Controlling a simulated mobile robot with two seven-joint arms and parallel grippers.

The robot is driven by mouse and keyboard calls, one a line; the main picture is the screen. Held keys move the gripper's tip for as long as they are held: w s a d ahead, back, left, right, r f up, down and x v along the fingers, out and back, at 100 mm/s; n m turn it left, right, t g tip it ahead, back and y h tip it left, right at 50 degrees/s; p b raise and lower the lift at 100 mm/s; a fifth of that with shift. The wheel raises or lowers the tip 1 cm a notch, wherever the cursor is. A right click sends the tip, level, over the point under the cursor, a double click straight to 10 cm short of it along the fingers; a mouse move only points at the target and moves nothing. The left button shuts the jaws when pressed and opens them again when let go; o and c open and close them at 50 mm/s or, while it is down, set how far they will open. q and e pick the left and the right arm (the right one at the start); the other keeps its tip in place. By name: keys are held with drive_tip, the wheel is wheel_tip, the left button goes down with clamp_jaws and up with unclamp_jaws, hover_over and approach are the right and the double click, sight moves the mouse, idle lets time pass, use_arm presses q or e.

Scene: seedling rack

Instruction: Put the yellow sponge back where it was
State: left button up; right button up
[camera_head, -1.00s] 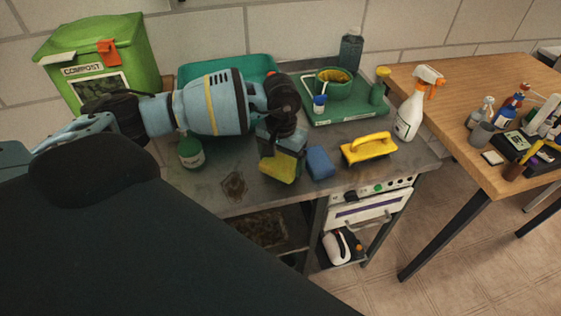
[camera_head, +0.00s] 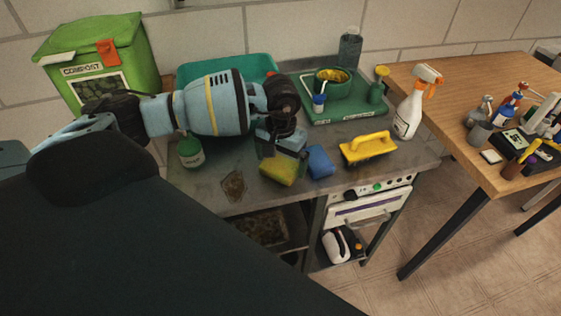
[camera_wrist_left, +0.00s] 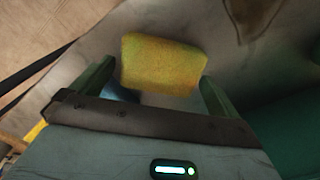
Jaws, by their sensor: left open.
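The yellow sponge (camera_head: 279,171) lies on the grey worktop (camera_head: 212,188) near its front edge. It also shows in the left wrist view (camera_wrist_left: 163,65). My left gripper (camera_head: 283,143) is just above and behind the sponge in the head view, pointing down. In the left wrist view its two green fingers (camera_wrist_left: 155,82) stand apart on either side of the sponge, with gaps between them and it. The gripper is open and empty. My right gripper is not in view.
A blue sponge (camera_head: 319,161) lies close to the right of the yellow one. A yellow-handled tool (camera_head: 368,148) lies farther right. A green tray (camera_head: 345,110) with a pot is behind.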

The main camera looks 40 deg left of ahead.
sight(281, 163)
use_arm(q)
wheel_tip(281, 163, up, 11)
drive_tip(key=shift+r+b, duration=0.15)
drive_tip(key=shift+b, duration=0.25)
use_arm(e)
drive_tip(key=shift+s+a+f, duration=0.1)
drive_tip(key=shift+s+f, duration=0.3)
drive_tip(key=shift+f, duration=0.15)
